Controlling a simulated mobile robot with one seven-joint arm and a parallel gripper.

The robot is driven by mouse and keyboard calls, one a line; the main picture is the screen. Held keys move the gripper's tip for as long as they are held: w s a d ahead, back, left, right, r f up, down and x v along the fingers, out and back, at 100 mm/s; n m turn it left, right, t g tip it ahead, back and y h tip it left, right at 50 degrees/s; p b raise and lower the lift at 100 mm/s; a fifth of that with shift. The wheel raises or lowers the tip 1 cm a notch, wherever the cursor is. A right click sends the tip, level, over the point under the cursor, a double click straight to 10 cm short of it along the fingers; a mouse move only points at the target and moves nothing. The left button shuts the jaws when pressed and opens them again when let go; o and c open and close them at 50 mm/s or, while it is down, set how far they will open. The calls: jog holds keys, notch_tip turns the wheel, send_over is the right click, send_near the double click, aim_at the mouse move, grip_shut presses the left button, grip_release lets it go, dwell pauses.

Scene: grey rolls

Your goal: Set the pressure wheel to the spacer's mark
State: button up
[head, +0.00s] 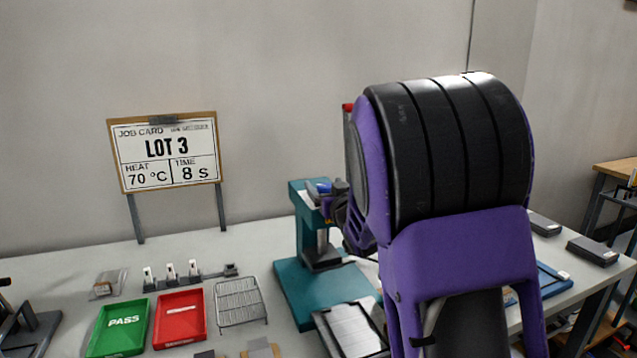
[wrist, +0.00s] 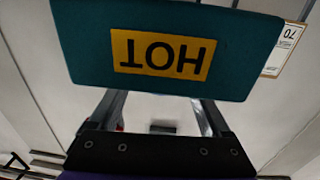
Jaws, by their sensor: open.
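The teal press (head: 300,235) stands on the bench at the middle in the head view, partly hidden by my arm. A small blue part (head: 323,187) shows at its top; I cannot tell whether it is the pressure wheel. My gripper (head: 328,203) is at the upper part of the press, largely hidden by my wrist. In the wrist view the teal press head (wrist: 255,60) with a yellow HOT label (wrist: 160,55), upside down, fills the top. My gripper (wrist: 160,104) is open below it, fingers apart, tips apparently behind the head's edge. I cannot make out the spacer or its mark.
A job card (head: 167,155) reads LOT 3, 70 °C, 8 S. A green PASS tray (head: 120,338), a red tray (head: 180,318), a wire rack (head: 239,302) and a small rail with white pieces (head: 190,278) lie left of the press. Dark boxes (head: 592,251) lie at right.

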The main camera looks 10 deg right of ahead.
jog(key=shift+w+a, duration=0.2)
jog(key=shift+w, duration=1.35)
grip_shut()
